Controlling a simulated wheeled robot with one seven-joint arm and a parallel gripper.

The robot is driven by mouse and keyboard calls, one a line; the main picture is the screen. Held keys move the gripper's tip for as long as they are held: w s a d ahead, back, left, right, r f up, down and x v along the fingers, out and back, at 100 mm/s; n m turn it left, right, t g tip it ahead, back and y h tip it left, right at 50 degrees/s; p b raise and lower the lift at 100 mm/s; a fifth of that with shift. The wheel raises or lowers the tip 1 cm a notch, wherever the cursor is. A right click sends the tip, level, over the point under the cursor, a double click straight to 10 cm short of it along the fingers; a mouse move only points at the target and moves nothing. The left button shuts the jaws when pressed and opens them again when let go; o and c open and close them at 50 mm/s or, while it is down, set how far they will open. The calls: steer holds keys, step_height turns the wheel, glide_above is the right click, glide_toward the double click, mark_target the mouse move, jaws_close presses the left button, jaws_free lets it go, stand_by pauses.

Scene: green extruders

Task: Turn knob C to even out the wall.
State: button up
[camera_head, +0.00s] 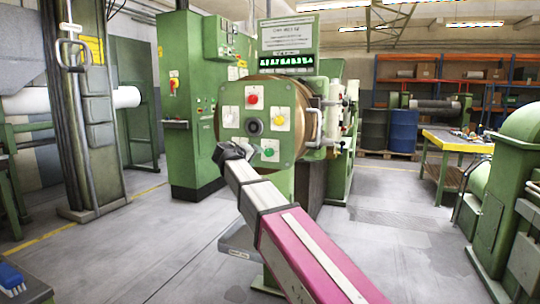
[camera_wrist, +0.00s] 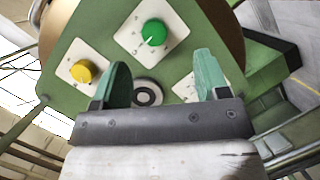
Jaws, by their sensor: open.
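A red knob (camera_head: 252,99) is at the top, a yellow knob (camera_head: 279,120) at the right and a green knob (camera_head: 269,153) at the bottom. A plate (camera_head: 231,116) sits at the left. Its letters are too small to read, so I cannot tell which knob is C. My gripper (camera_head: 235,150) is at the face's lower left. In the wrist view, its open, empty fingers (camera_wrist: 160,68) straddle the ring, with the green knob (camera_wrist: 153,32) beyond them.
A display (camera_head: 287,64) with green bars stands above the face, under a printed sign (camera_head: 286,36). Pipes and fittings (camera_head: 340,120) line its right side. A workbench (camera_head: 455,140) and green machinery (camera_head: 500,210) stand at the right. Grey floor is open between.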

mark_target(268, 153)
steer(key=x, duration=0.3)
steer(key=r+x, duration=0.1)
steer(key=x, duration=0.6)
steer(key=shift+w+a+r, duration=0.15)
steer(key=shift+w+r, duration=0.15)
steer(key=shift+r, duration=0.1)
steer(key=c, duration=0.9)
